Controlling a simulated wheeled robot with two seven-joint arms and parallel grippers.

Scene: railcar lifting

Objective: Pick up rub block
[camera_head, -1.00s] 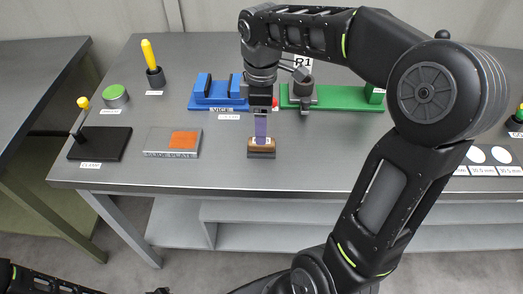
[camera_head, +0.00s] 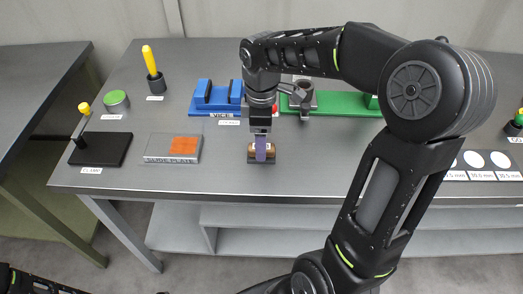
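A small brown block (camera_head: 252,153), which I take as the rub block, sits on a dark base near the front edge of the grey table. My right gripper (camera_head: 262,148) points straight down at it. Its purple finger covers the middle of the block's front. The other finger is hidden, so I cannot tell how far the fingers are apart or whether they grip. The block still rests low at its base. Of my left arm only a dark part shows at the bottom left corner; its gripper is not in view.
Left of the block lie a guide plate (camera_head: 158,148) with an orange patch and a black clamp base (camera_head: 100,150). Behind stand a blue vice (camera_head: 216,98), a green fixture (camera_head: 345,103) and a yellow-handled tool (camera_head: 150,60). Bare table (camera_head: 330,160) lies right of the block.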

